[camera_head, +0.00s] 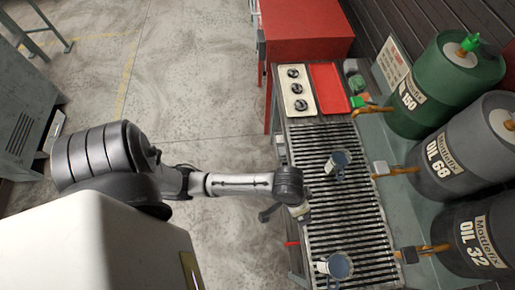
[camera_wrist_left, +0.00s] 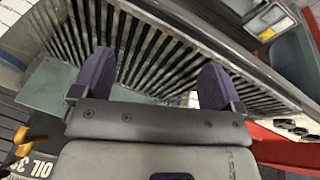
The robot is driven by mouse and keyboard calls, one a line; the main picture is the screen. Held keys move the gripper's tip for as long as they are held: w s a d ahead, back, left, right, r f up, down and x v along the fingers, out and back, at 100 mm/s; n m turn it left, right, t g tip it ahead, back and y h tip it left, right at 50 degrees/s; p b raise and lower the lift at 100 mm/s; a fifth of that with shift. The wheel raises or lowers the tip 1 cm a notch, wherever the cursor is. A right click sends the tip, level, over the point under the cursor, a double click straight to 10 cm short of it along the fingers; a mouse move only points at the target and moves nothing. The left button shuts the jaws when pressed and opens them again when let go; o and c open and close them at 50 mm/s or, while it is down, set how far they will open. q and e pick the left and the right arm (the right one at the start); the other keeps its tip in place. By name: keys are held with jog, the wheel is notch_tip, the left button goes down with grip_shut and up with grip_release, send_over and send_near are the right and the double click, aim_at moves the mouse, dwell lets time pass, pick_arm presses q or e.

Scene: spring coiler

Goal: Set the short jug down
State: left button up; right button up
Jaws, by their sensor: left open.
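Two grey-blue metal jugs stand on the slatted grate (camera_head: 350,215) in the head view. One jug (camera_head: 341,161) is at its upper middle, and the other jug (camera_head: 338,266) is near its lower end. I cannot tell for sure which is the short one. My left gripper (camera_head: 298,210) is over the grate's left edge, between the two jugs and apart from both. In the left wrist view its two purple fingers (camera_wrist_left: 156,72) are spread wide. My right gripper is not in view.
A green OIL 150 drum (camera_head: 440,88), a grey OIL 68 drum (camera_head: 465,150) and a dark OIL 32 drum (camera_head: 470,235) lie along the right, with orange taps towards the grate. A white panel with dark knobs (camera_head: 297,92) and a red cabinet (camera_head: 305,30) are beyond. Floor is open left.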

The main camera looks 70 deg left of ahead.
pick_arm(q)
jog(key=s+a, duration=0.2)
jog(key=s, duration=0.2)
jog(key=s+a+m+y, duration=0.1)
jog(key=s+a, duration=0.2)
jog(key=s, duration=0.1)
jog(key=s+a+t+y, duration=0.1)
jog(key=s+a, duration=0.1)
jog(key=s, duration=0.2)
jog(key=shift+s+a+r+m, duration=0.15)
jog(key=shift+s+r+m, duration=0.15)
jog(key=shift+s+r, duration=0.05)
